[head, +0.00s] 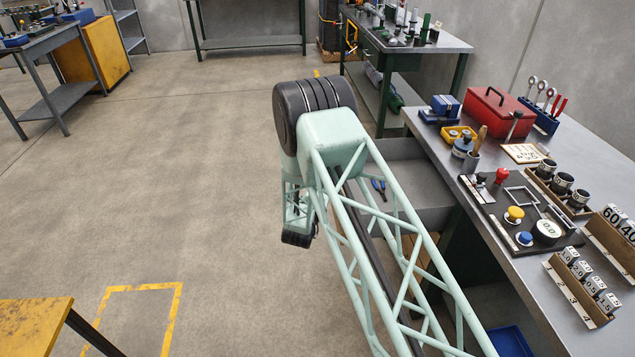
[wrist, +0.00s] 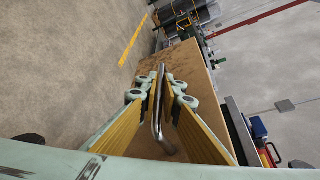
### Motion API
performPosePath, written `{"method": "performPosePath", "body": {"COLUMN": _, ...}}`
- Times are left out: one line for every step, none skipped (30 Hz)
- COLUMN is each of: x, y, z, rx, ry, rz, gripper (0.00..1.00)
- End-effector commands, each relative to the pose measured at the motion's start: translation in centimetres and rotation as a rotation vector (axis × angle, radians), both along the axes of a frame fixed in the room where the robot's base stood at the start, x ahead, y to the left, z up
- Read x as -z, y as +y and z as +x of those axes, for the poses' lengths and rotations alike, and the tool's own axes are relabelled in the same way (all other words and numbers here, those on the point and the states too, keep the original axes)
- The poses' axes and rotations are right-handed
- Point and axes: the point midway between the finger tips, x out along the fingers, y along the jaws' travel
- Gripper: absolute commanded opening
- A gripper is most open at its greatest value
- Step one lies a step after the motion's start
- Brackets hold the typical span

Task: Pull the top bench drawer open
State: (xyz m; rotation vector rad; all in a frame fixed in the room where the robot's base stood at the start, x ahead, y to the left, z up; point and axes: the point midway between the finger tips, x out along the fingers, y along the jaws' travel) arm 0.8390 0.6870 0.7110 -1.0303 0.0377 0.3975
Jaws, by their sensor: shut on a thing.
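The top bench drawer (head: 425,192) stands out from the left side of the grey workbench (head: 475,205) in the head view, with its grey inside showing. Blue-handled pliers (head: 379,188) lie in it. In the wrist view the brown drawer front (wrist: 190,62) carries a bent metal bar handle (wrist: 158,125). My gripper (wrist: 161,92) has its yellow-padded fingers on both sides of this handle and is shut on it.
The workbench top holds a red toolbox (head: 492,117), a dark tray with coloured knobs (head: 495,208) and several small parts. A yellow table (head: 35,322) stands at the lower left. The floor left of my arm is clear, with yellow marking (head: 145,287).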

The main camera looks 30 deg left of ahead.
Motion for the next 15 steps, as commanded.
{"method": "performPosePath", "body": {"x": -0.12, "y": 0.03, "z": 0.09, "rx": 0.001, "ry": -0.001, "rz": 0.001, "gripper": 0.0}}
{"method": "performPosePath", "body": {"x": -0.13, "y": 0.01, "z": 0.09, "rx": 0.001, "ry": -0.001, "rz": 0.001, "gripper": 0.0}}
{"method": "performPosePath", "body": {"x": -0.14, "y": 0.0, "z": 0.1, "rx": 0.001, "ry": -0.001, "rz": 0.001, "gripper": 0.0}}
{"method": "performPosePath", "body": {"x": -0.16, "y": 0.01, "z": 0.1, "rx": 0.001, "ry": -0.001, "rz": 0.001, "gripper": 0.0}}
{"method": "performPosePath", "body": {"x": -0.16, "y": 0.0, "z": 0.1, "rx": 0.001, "ry": -0.001, "rz": 0.001, "gripper": 0.0}}
{"method": "performPosePath", "body": {"x": -0.16, "y": 0.0, "z": 0.1, "rx": 0.002, "ry": -0.002, "rz": 0.001, "gripper": 0.0}}
{"method": "performPosePath", "body": {"x": -0.17, "y": 0.0, "z": 0.12, "rx": 0.002, "ry": -0.002, "rz": 0.001, "gripper": 0.0}}
{"method": "performPosePath", "body": {"x": -0.17, "y": 0.0, "z": 0.12, "rx": 0.002, "ry": -0.002, "rz": 0.001, "gripper": 0.0}}
{"method": "performPosePath", "body": {"x": -0.18, "y": -0.01, "z": 0.12, "rx": 0.002, "ry": -0.002, "rz": 0.001, "gripper": 0.0}}
{"method": "performPosePath", "body": {"x": -0.18, "y": -0.01, "z": 0.12, "rx": 0.002, "ry": -0.002, "rz": 0.001, "gripper": 0.0}}
{"method": "performPosePath", "body": {"x": -0.18, "y": -0.02, "z": 0.13, "rx": 0.002, "ry": -0.002, "rz": 0.001, "gripper": 0.08}}
{"method": "performPosePath", "body": {"x": -0.17, "y": -0.01, "z": 0.12, "rx": 0.002, "ry": -0.002, "rz": 0.001, "gripper": 0.12}}
{"method": "performPosePath", "body": {"x": -0.16, "y": -0.02, "z": 0.12, "rx": 0.002, "ry": -0.002, "rz": 0.001, "gripper": 0.14}}
{"method": "performPosePath", "body": {"x": -0.16, "y": -0.03, "z": 0.11, "rx": 0.002, "ry": -0.001, "rz": 0.001, "gripper": 0.17}}
{"method": "performPosePath", "body": {"x": -0.13, "y": -0.03, "z": 0.11, "rx": 0.002, "ry": -0.001, "rz": 0.001, "gripper": 0.2}}
